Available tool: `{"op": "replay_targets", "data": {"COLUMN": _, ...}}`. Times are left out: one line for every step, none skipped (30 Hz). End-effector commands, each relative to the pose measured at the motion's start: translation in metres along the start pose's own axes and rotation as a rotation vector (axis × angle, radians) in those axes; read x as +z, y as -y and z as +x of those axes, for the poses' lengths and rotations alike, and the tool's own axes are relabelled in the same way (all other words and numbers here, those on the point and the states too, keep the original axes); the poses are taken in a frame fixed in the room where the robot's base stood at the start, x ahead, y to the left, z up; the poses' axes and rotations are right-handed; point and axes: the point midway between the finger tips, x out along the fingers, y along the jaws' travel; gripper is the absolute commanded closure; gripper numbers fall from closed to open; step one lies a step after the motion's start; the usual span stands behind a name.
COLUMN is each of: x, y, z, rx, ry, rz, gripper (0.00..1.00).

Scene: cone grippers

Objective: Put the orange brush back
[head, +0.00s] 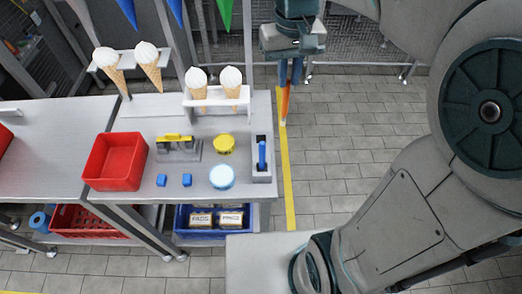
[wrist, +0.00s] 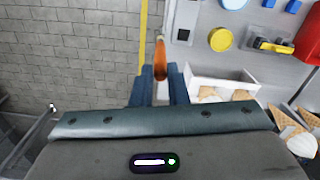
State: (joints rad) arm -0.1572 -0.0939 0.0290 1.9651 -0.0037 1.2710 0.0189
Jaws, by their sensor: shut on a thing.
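My gripper (head: 290,80) hangs past the bench's right edge, above the floor. It is shut on the orange brush (head: 285,106), which points down from the blue fingers. In the wrist view the orange brush (wrist: 160,56) sticks out between the fingertips (wrist: 160,72). A grey holder (head: 262,177) stands at the bench's right edge with a blue-handled brush (head: 262,154) in its front part. Its back part looks dark and empty. The holder (wrist: 184,20) also shows in the wrist view, ahead and right of the orange brush.
White racks with ice-cream cones (head: 230,78) stand along the bench's back, near the gripper. A yellow tub (head: 224,144), a light-blue disc (head: 222,177), blue blocks (head: 187,180) and a red tray (head: 115,161) are on the bench (head: 207,128). The floor to the right is clear.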

Motion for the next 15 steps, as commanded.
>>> {"op": "replay_targets", "data": {"x": 0.006, "y": -0.014, "z": 0.004, "rx": 0.0, "ry": -0.006, "rz": -0.011, "gripper": 1.0}}
{"op": "replay_targets", "data": {"x": 0.01, "y": -0.021, "z": 0.003, "rx": -0.001, "ry": -0.004, "rz": -0.023, "gripper": 1.0}}
{"op": "replay_targets", "data": {"x": 0.014, "y": -0.029, "z": 0.002, "rx": -0.001, "ry": -0.005, "rz": -0.037, "gripper": 1.0}}
{"op": "replay_targets", "data": {"x": 0.018, "y": -0.035, "z": 0.0, "rx": -0.002, "ry": -0.004, "rz": -0.047, "gripper": 1.0}}
{"op": "replay_targets", "data": {"x": 0.021, "y": -0.039, "z": -0.001, "rx": -0.003, "ry": -0.003, "rz": -0.057, "gripper": 1.0}}
{"op": "replay_targets", "data": {"x": 0.025, "y": -0.044, "z": -0.002, "rx": -0.004, "ry": -0.003, "rz": -0.068, "gripper": 1.0}}
{"op": "replay_targets", "data": {"x": 0.027, "y": -0.047, "z": -0.003, "rx": -0.005, "ry": -0.002, "rz": -0.074, "gripper": 1.0}}
{"op": "replay_targets", "data": {"x": 0.029, "y": -0.049, "z": -0.003, "rx": -0.006, "ry": -0.001, "rz": -0.08, "gripper": 1.0}}
{"op": "replay_targets", "data": {"x": 0.029, "y": -0.05, "z": -0.003, "rx": -0.006, "ry": 0.0, "rz": -0.086, "gripper": 1.0}}
{"op": "replay_targets", "data": {"x": 0.029, "y": -0.048, "z": -0.002, "rx": -0.007, "ry": 0.001, "rz": -0.09, "gripper": 1.0}}
{"op": "replay_targets", "data": {"x": 0.028, "y": -0.045, "z": -0.001, "rx": -0.007, "ry": 0.002, "rz": -0.093, "gripper": 1.0}}
{"op": "replay_targets", "data": {"x": 0.026, "y": -0.039, "z": 0.003, "rx": -0.007, "ry": 0.003, "rz": -0.097, "gripper": 1.0}}
{"op": "replay_targets", "data": {"x": 0.024, "y": -0.034, "z": 0.006, "rx": -0.007, "ry": 0.005, "rz": -0.097, "gripper": 1.0}}
{"op": "replay_targets", "data": {"x": 0.021, "y": -0.028, "z": 0.01, "rx": -0.007, "ry": 0.006, "rz": -0.099, "gripper": 1.0}}
{"op": "replay_targets", "data": {"x": 0.017, "y": -0.019, "z": 0.015, "rx": -0.007, "ry": 0.006, "rz": -0.099, "gripper": 1.0}}
